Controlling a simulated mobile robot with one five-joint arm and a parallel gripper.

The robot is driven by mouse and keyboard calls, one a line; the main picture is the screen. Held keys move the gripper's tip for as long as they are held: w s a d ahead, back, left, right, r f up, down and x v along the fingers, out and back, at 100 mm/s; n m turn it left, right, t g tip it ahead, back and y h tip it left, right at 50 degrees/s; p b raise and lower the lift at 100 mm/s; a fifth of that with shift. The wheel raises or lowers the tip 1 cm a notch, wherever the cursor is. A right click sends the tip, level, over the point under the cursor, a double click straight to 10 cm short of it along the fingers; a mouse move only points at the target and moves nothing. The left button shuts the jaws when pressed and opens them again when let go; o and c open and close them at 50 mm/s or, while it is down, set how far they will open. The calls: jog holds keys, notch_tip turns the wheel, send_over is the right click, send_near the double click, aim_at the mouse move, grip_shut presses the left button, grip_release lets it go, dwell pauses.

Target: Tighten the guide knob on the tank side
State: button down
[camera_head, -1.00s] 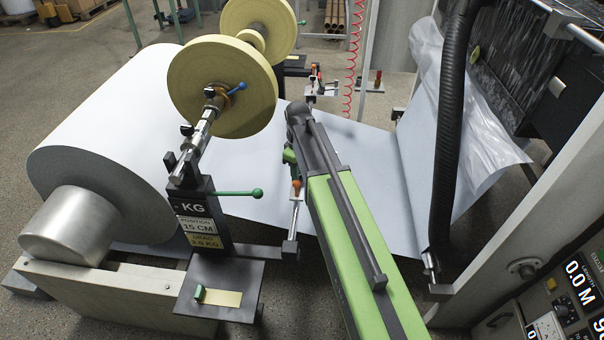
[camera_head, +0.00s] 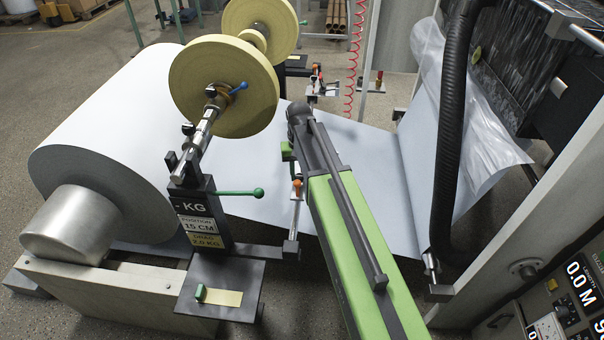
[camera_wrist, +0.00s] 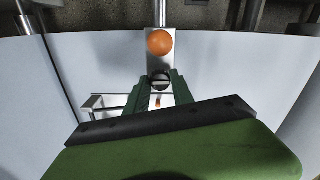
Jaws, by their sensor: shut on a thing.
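My gripper (camera_wrist: 160,84) is shut on a small dark round knob (camera_wrist: 160,79) with a pale bar across its face, on a metal guide bracket (camera_wrist: 159,60) in the wrist view. The green fingers hide the knob's sides. An orange ball (camera_wrist: 159,41) sits on the bracket just beyond the fingertips. In the head view my gripper (camera_head: 288,152) is at the end of my green arm, over the white web. The orange part (camera_head: 297,183) shows just below it on the metal guide (camera_head: 295,215). The knob itself is hidden there.
A large white paper roll (camera_head: 110,130) and a yellow tape roll (camera_head: 224,86) stand left of my arm. A green-balled lever (camera_head: 257,193) sticks out nearby. A black hose (camera_head: 450,130) and a control panel (camera_head: 575,290) are at right.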

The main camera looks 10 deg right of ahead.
aim_at(299, 176)
jog(key=shift+w+a+m, duration=0.1)
jog(key=shift+w+m, duration=0.05)
jog(key=shift+m, duration=0.75)
jog(key=c, duration=1.4)
grip_release()
jog(key=shift+o, duration=0.2)
notch_tip(299, 176, up, 18)
jog(key=p, duration=1.7)
jog(key=shift+f, duration=0.25)
jog(key=shift+f, duration=0.1)
